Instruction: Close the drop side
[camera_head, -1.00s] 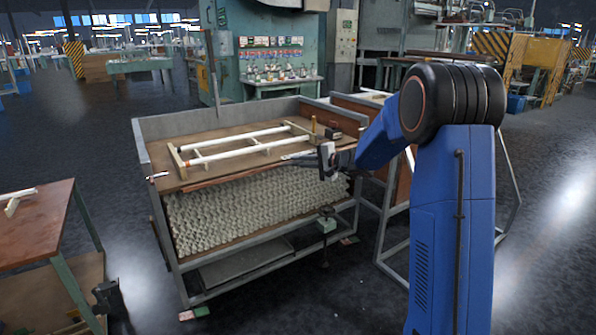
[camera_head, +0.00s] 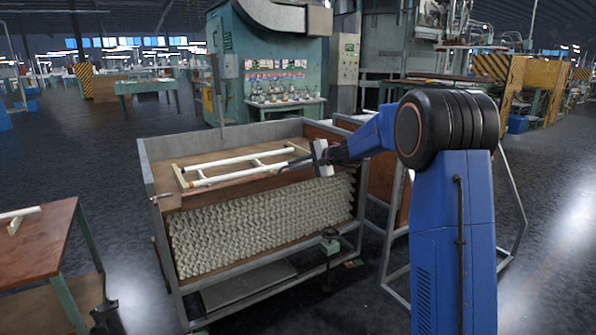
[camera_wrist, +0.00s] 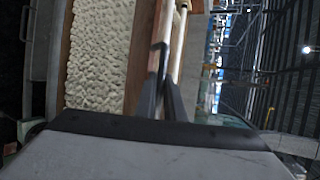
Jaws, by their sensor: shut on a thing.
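The drop side is a long brown board (camera_head: 235,191) along the front of a grey metal-framed bin (camera_head: 147,170), above a stack of pale tube ends (camera_head: 260,225). It hides part of the bin's wooden surface and appears tilted up. My gripper (camera_head: 286,168) is at its right part, fingers pointing left along its upper edge. In the wrist view the dark fingers (camera_wrist: 160,100) are shut at the edge of the brown board (camera_wrist: 142,50). The exact contact is hard to see. A white tube frame (camera_head: 225,158) lies just behind the board; its rail (camera_wrist: 179,45) runs beside the fingers.
A small metal latch or handle (camera_head: 160,196) sticks out at the bin's left front corner. A brown table (camera_head: 35,240) stands at the left. A green clamp-like fitting (camera_head: 330,244) stands in front of the bin. A green machine (camera_head: 265,60) is behind. The floor in front is mostly open.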

